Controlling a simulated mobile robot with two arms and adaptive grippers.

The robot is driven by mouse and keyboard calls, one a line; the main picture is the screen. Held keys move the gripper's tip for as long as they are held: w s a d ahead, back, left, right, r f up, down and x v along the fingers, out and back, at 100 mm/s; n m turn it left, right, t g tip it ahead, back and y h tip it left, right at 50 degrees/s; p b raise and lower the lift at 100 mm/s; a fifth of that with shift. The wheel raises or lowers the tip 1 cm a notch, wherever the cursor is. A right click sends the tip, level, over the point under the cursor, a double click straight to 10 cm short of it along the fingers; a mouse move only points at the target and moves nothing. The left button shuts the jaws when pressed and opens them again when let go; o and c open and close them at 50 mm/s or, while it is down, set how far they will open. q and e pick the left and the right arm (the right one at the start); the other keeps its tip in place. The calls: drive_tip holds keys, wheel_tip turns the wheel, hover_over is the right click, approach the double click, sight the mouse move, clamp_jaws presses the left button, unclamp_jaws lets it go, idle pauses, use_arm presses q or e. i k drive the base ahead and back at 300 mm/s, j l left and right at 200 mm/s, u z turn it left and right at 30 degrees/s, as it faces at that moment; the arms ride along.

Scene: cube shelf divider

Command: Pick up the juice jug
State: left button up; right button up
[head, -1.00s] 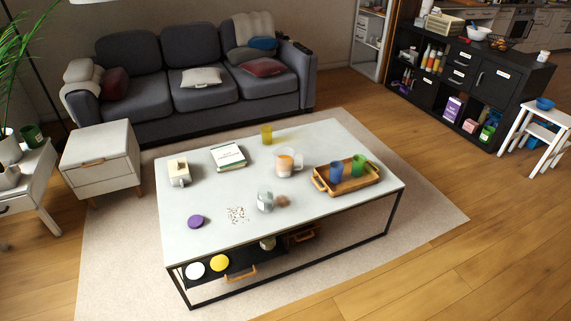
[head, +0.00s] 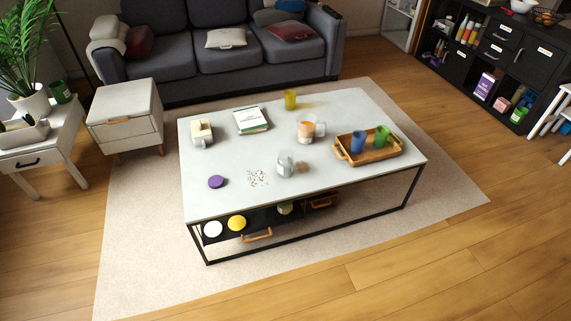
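A clear jug with orange juice in it (head: 306,129) stands upright on the white coffee table (head: 237,187), toward the back and right of the middle. Its handle side points right. A yellow cup (head: 290,99) stands behind it, and a wooden tray (head: 366,157) lies to its right. Neither of my grippers shows in the head view, and nothing touches the jug.
The tray holds a blue cup (head: 357,141) and a green cup (head: 382,135). A tipped clear jar (head: 285,163), a purple lid (head: 216,181), books (head: 251,119) and a cream container (head: 201,132) are also on the table. Open wooden floor (head: 420,270) lies in front.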

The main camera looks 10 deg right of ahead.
sight(307, 123)
drive_tip(key=i+l, duration=0.1)
drive_tip(key=i, duration=0.6)
drive_tip(key=i+u, duration=0.1)
drive_tip(key=i, duration=0.55)
